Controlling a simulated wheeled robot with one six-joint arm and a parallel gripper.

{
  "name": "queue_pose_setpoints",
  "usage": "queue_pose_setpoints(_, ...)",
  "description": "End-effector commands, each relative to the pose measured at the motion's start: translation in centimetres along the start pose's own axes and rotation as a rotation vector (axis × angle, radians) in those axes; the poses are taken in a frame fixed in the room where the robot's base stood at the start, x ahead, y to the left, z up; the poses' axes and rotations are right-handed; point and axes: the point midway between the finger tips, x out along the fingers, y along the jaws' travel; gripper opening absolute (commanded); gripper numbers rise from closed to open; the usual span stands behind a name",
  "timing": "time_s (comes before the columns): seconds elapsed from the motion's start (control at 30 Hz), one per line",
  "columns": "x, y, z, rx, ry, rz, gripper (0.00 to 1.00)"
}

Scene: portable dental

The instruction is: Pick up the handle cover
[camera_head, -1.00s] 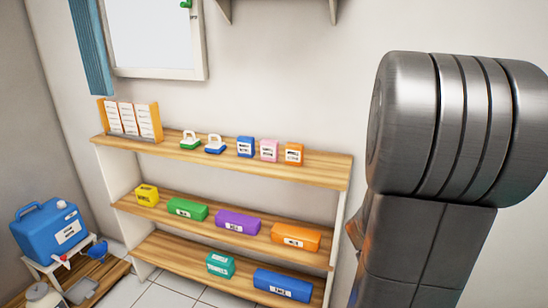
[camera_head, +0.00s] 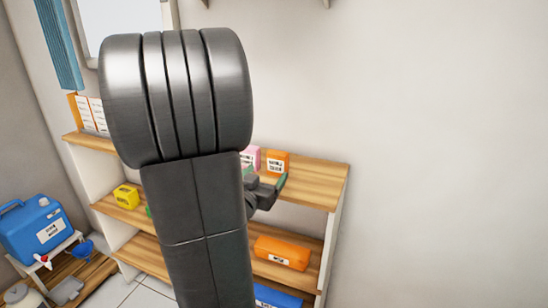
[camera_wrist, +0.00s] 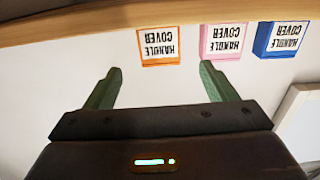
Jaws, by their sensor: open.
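Several boxes stand in a row on the top shelf. In the wrist view, which is upside down, an orange box (camera_wrist: 158,46), a pink box (camera_wrist: 222,42) and a blue box (camera_wrist: 281,38) all carry a "HANDLE COVER" label. The head view shows the orange box (camera_head: 278,161) near the shelf's right end and part of the pink box (camera_head: 254,154); my arm hides the blue one. My gripper (camera_wrist: 160,76) is open and empty, with green fingers apart. The orange box lies ahead between the finger lines, outside the grasp. The head view shows my gripper (camera_head: 267,187) partly, close to the shelf front.
The wooden top shelf (camera_head: 318,180) has bare room right of the orange box. Lower shelves hold a yellow box (camera_head: 126,196) and a long orange box (camera_head: 281,252). A blue water container (camera_head: 36,228) stands at left. My arm blocks much of the head view.

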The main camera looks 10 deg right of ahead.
Motion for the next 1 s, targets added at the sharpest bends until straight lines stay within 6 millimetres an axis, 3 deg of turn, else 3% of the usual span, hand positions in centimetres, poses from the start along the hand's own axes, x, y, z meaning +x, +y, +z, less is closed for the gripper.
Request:
queue_pose_setpoints(0.1, 2.6, 0.1, 0.0, 0.000, 0.000, 0.004, 0.78)
queue_pose_setpoints(0.3, 5.5, 0.0, 0.0, 0.001, 0.000, 0.002, 0.78)
queue_pose_setpoints(0.47, 6.5, 0.0, -0.1, 0.000, 0.000, 0.001, 0.78)
queue_pose_setpoints(0.8, 11.0, -0.2, -0.3, 0.000, 0.000, 0.001, 0.78)
queue_pose_setpoints(1.0, 11.3, -0.3, -0.2, 0.001, 0.001, 0.000, 0.78)
